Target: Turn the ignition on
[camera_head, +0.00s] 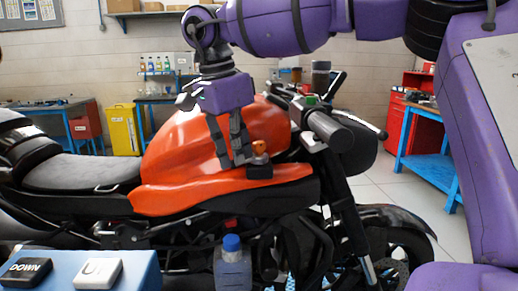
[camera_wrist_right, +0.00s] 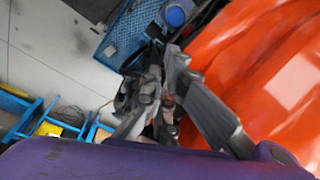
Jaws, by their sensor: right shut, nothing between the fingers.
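The motorcycle with its orange tank (camera_head: 190,145) stands across the head view, its front wheel to the right. The ignition switch is a black block (camera_head: 259,171) on the tank's lower right side, with a small orange knob (camera_head: 259,147) on top. My right gripper (camera_head: 238,163) hangs from above just left of the knob, fingers down and shut on nothing; whether it touches the switch I cannot tell. In the right wrist view its fingers (camera_wrist_right: 163,65) converge beside the orange tank (camera_wrist_right: 275,85), and the switch cannot be made out clearly. My left gripper is out of view.
The handlebar grip (camera_head: 328,130) sticks out right of the switch. A blue-capped bottle (camera_head: 232,265) stands low in front of the motorcycle. A blue box with DOWN (camera_head: 25,271) and white (camera_head: 98,273) buttons is at the lower left. Workbenches and a yellow cabinet (camera_head: 124,130) stand behind.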

